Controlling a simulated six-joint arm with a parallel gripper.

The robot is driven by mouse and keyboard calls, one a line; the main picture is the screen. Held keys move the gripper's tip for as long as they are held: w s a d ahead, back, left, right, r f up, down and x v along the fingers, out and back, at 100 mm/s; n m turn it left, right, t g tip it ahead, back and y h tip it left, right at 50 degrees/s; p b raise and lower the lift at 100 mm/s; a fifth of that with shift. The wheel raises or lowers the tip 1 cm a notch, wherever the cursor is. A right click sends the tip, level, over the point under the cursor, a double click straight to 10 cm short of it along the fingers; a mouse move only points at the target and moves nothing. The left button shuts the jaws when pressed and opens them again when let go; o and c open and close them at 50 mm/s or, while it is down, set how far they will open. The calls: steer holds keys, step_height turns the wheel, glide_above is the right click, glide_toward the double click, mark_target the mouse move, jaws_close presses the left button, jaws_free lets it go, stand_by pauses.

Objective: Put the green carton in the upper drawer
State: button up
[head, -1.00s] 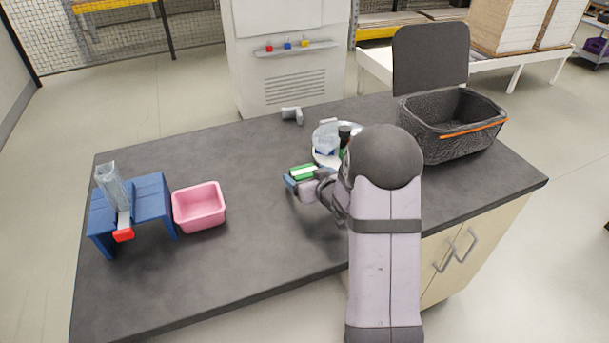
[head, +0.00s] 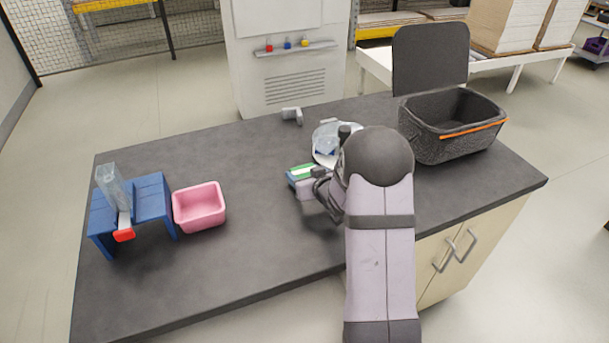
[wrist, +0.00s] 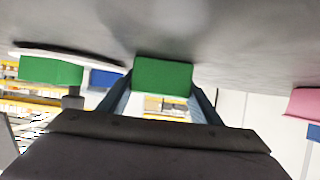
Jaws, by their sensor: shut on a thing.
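The green carton (head: 303,171) is at the middle of the dark worktop, left of the white plate. In the wrist view the green carton (wrist: 163,76) sits between the two blue fingers. My gripper (head: 305,178) is shut on it. I cannot tell whether it touches the worktop. A beige cabinet (head: 485,250) under the worktop has two metal handles (head: 447,257) on its front. It looks shut, and I cannot tell which part is the upper drawer. My arm partly hides the cabinet front.
A white plate (head: 322,157) with a clear item stands close behind the carton. A second green block (wrist: 50,70) shows in the wrist view. A pink bin (head: 199,207) and a blue stand (head: 150,197) are at left. A dark basket (head: 425,145) is at right. The front-middle worktop is clear.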

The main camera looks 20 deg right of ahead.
mark_target(305, 170)
step_height(305, 170, up, 10)
steer(key=shift+p, duration=0.4)
steer(key=shift+s+f+n+y+p, duration=0.3)
steer(key=shift+f+p, duration=0.05)
steer(key=shift+f, duration=0.15)
steer(key=s+f+y+p, duration=0.1)
steer(key=s+a+f+n+y, duration=0.1)
steer(key=s+f+n+y+p, duration=0.1)
steer(key=f, duration=0.1)
steer(key=shift+s+a+p, duration=0.25)
steer(key=shift+s+p, duration=0.05)
steer(key=s+a+f+n+y, duration=0.1)
steer(key=s+a+n+g+y+p, duration=0.1)
steer(key=s, duration=0.1)
steer(key=s+a+f+n+p, duration=0.1)
steer(key=s, duration=0.1)
steer(key=shift+f+g+y, duration=0.3)
steer(key=shift+g+y, duration=0.1)
steer(key=s+a+n+g+y+p, duration=0.1)
steer(key=s+a, duration=0.2)
steer(key=s, duration=0.1)
steer(key=s+a+n+g+y, duration=0.1)
steer(key=s+a+n, duration=0.1)
steer(key=s+a, duration=0.1)
steer(key=s+a+f+n+g+y+p, duration=0.1)
steer(key=s+a+n+y, duration=0.1)
steer(key=s, duration=0.4)
steer(key=shift+s+a+g+p, duration=0.1)
steer(key=shift+a+g+p, duration=0.25)
steer(key=shift+a, duration=0.2)
